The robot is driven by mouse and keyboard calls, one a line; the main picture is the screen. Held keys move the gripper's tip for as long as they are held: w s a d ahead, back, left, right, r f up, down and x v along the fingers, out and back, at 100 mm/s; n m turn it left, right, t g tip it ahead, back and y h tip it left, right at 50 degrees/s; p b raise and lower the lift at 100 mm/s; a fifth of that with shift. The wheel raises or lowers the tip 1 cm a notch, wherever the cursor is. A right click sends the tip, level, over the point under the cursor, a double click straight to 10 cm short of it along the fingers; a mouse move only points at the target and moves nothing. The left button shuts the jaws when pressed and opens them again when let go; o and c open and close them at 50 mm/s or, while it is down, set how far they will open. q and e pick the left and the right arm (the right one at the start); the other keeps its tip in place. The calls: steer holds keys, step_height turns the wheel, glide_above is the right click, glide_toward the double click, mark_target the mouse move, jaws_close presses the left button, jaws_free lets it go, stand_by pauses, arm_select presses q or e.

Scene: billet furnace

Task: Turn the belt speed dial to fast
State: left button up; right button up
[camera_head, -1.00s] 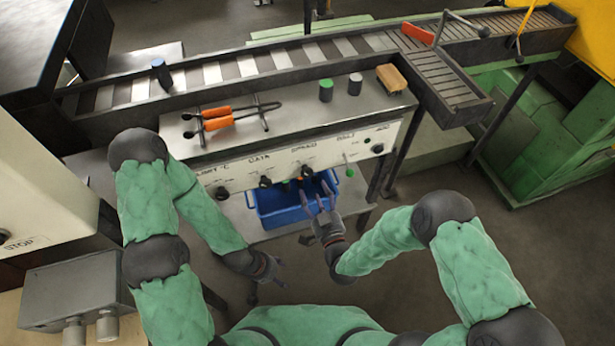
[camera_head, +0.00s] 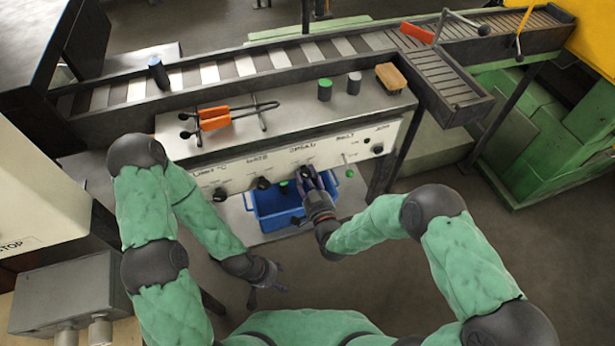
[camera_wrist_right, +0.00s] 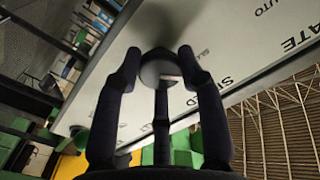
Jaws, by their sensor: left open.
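The belt speed dial (camera_wrist_right: 160,68) is a dark round knob on the pale control panel, with a partly hidden SPEED label beside it in the wrist view. My right gripper (camera_head: 309,177) is at the dial in the head view. In the wrist view its open fingers (camera_wrist_right: 160,55) stand on either side of the knob; I cannot tell whether they touch it. The dial's pointer setting is not readable. My left gripper (camera_head: 280,280) is open and empty, low in front of the panel and away from it.
Other knobs (camera_head: 263,183) sit on the same panel (camera_head: 235,180). A blue bin (camera_head: 278,205) stands below it.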

steer(key=shift+c, duration=0.8)
steer(key=shift+m, duration=0.3)
steer(key=m+b, duration=0.2)
steer(key=m, duration=0.4)
steer(key=m+b, duration=0.1)
steer(key=m, duration=0.2)
steer(key=shift+d+m, duration=0.1)
steer(key=shift+m, duration=0.2)
steer(key=shift+w+m+b, duration=0.1)
steer(key=shift+m+b, duration=0.3)
steer(key=shift+m, duration=1.5)
steer(key=shift+r, duration=0.1)
